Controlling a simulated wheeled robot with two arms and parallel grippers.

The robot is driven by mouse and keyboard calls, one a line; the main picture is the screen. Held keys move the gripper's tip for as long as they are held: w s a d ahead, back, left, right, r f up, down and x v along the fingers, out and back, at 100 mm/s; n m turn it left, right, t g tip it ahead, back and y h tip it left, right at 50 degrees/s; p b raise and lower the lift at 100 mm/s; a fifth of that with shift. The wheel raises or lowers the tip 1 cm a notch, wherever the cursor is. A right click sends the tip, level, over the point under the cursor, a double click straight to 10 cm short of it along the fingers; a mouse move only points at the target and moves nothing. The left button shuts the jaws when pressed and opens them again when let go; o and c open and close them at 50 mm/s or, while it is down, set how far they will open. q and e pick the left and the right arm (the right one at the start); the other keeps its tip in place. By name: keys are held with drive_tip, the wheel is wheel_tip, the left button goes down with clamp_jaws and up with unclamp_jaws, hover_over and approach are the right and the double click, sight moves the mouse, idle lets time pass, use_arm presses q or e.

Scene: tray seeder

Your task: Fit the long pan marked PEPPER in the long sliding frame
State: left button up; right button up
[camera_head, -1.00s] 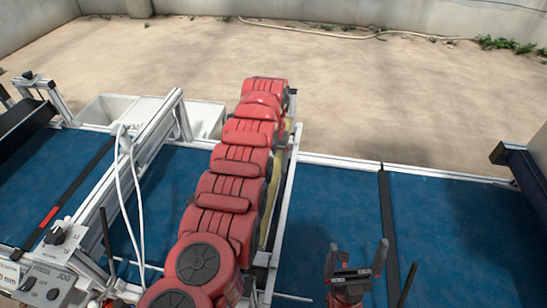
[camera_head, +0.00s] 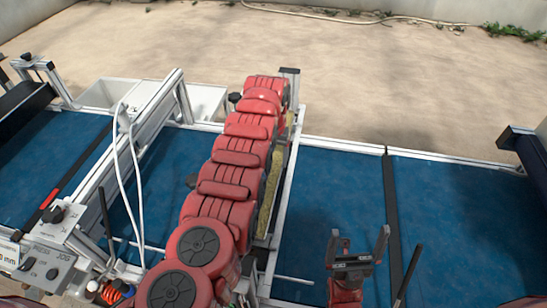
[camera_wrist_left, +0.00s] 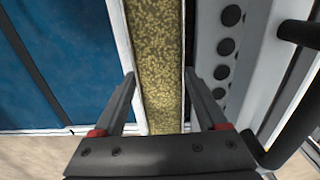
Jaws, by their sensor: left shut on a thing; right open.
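The long pan (camera_head: 269,196) is a narrow strip filled with yellow-brown grains, beside and partly under my left arm in the head view. No PEPPER lettering is readable. In the left wrist view the pan (camera_wrist_left: 160,62) runs between the fingers of my left gripper (camera_wrist_left: 165,105), which is shut on it. In the head view that gripper is hidden by its arm. A long pale metal rail (camera_head: 285,190), apparently part of the sliding frame, runs along the pan's right side. Whether the pan is seated in it is unclear. My right gripper (camera_head: 358,248) is open and empty, right of the rail.
A blue belt (camera_head: 335,190) lies on both sides, crossed by a dark bar (camera_head: 391,200). A grey control box (camera_head: 40,262) with knobs is at lower left. White bins (camera_head: 200,100) stand behind. In the wrist view, a grey plate with holes (camera_wrist_left: 222,60) flanks the pan.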

use_arm(q)
drive_tip(key=shift+f+b, duration=0.4)
drive_tip(key=shift+f, duration=0.2)
idle(0.5)
drive_tip(key=o, duration=1.3)
drive_tip(key=shift+w+r, duration=0.1)
drive_tip(key=shift+r, duration=0.45)
wheel_tip(320, 180, up, 16)
drive_tip(key=p, duration=0.3)
drive_tip(key=shift+r, duration=0.2)
